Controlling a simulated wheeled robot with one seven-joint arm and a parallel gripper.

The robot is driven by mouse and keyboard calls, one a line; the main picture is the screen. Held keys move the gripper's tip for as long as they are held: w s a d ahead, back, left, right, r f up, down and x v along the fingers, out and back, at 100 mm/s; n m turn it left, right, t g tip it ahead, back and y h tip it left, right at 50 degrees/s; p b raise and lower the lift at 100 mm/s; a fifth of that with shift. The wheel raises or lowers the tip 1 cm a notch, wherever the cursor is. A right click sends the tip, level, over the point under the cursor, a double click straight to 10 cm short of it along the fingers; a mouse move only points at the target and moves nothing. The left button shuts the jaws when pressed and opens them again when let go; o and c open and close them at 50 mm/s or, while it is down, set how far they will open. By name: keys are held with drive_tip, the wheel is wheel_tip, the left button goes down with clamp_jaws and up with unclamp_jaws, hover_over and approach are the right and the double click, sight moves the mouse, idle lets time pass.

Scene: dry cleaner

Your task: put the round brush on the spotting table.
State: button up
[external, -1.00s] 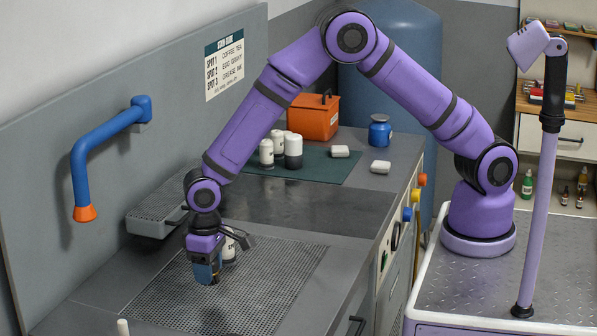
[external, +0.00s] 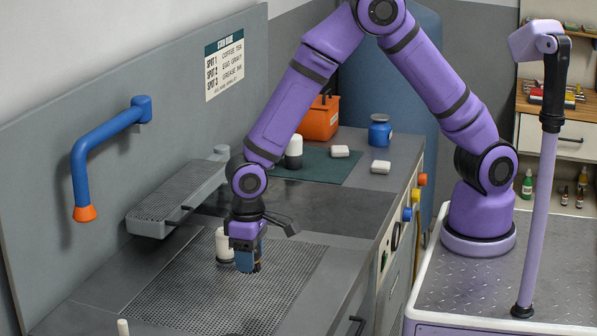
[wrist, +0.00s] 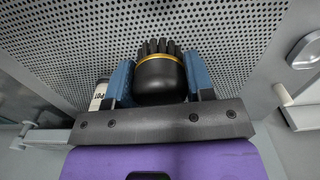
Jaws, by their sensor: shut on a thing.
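The round brush (wrist: 160,75) has a black domed body, a gold band and dark bristles. In the wrist view it sits between the two blue fingers of my gripper (wrist: 160,82), which is shut on it. The bristles point away from my gripper toward the perforated top of the spotting table (wrist: 215,30). In the external view my gripper (external: 248,262) is low over that perforated top (external: 175,300), fingers pointing down, and the brush is hidden by them. I cannot tell whether the bristles touch the surface.
A white bottle (external: 222,243) stands close to the left of my gripper; it shows beside the left finger in the wrist view (wrist: 98,95). A grey perforated side arm (external: 175,200) and a blue pipe (external: 105,150) lie left. The front perforated area is clear.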

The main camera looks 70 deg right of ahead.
wheel_tip(320, 180, up, 3)
drive_tip(key=shift+r, duration=0.2)
drive_tip(key=w+d+m, duration=0.2)
drive_tip(key=w+d, duration=0.1)
drive_tip(key=d, duration=0.7)
drive_tip(key=w+d+m, duration=0.2)
drive_tip(key=w+d, duration=0.1)
drive_tip(key=d, duration=0.7)
drive_tip(key=w+d+m, duration=0.2)
drive_tip(key=w+d, duration=0.1)
drive_tip(key=d, duration=0.7)
drive_tip(key=s+d+m, duration=0.2)
drive_tip(key=s+d, duration=0.1)
drive_tip(key=d, duration=0.9)
drive_tip(key=s+d+m, duration=0.2)
drive_tip(key=s+d, duration=0.1)
drive_tip(key=d, duration=0.8)
drive_tip(key=s+d+m, duration=0.6)
drive_tip(key=s+d, duration=1.8)
wheel_tip(320, 180, down, 5)
drive_tip(key=w+d, duration=0.3)
drive_tip(key=w+d+f, duration=0.1)
drive_tip(key=w+d, duration=0.2)
drive_tip(key=d, duration=0.1)
drive_tip(key=w+d, duration=0.4)
drive_tip(key=shift+d+f, duration=0.2)
drive_tip(key=shift+f, duration=0.2)
drive_tip(key=shift+w+d, duration=0.1)
drive_tip(key=shift+w, duration=0.05)
drive_tip(key=shift+f, duration=1.75)
